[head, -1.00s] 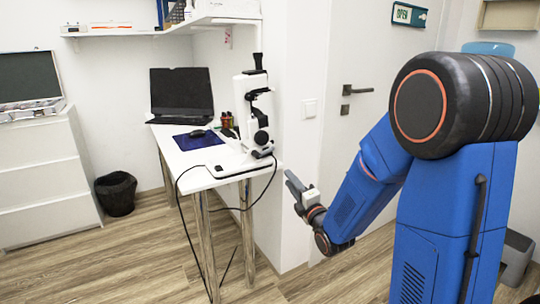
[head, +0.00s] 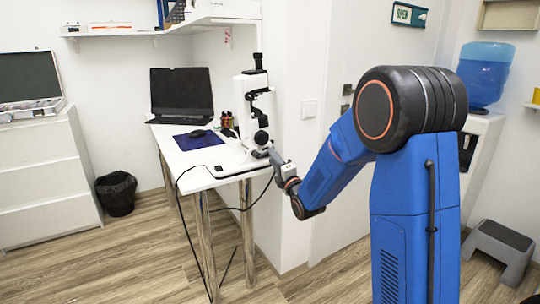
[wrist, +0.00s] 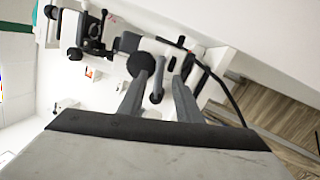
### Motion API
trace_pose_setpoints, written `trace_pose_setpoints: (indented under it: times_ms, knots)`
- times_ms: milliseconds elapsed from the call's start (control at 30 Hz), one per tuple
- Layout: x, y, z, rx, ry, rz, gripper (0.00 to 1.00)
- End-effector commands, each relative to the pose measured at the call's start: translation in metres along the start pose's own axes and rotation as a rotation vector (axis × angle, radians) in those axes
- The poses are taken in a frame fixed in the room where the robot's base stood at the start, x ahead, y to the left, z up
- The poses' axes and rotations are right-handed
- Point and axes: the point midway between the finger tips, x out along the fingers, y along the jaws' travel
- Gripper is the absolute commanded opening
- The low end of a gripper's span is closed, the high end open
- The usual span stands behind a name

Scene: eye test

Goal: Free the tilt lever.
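The white and black eye-test instrument (head: 253,105) stands upright on the right end of the white table. In the wrist view the instrument (wrist: 130,42) shows sideways, with a round dark knob (wrist: 141,65) near my left finger. A small dark lever with a rounded end (wrist: 157,94) shows between my two fingers; I cannot tell for sure that it is the tilt lever. My gripper (head: 271,153) is at the instrument's lower right side, by the table's edge. In the wrist view my gripper (wrist: 160,82) is open, its fingers spread either side of the lever. Contact cannot be told.
The white table (head: 185,160) also bears a laptop (head: 181,95), a blue mat (head: 190,141) and a pen holder (head: 227,122). A black cable (head: 236,209) hangs below its edge. A grey step stool (head: 500,247) and a water cooler (head: 485,75) stand at right. The floor in front is clear.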

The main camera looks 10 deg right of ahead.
Motion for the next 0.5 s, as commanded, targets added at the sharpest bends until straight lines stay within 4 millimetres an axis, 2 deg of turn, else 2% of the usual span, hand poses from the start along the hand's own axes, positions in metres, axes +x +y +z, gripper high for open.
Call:
trace_pose_setpoints:
  times_ms: [200, 500]
  knots:
    - [0.026, 0.0, 0.0, 0.0, 0.0, 0.0, 0.31]
    - [0.035, 0.0, 0.0, 0.0, 0.0, 0.0, 0.31]
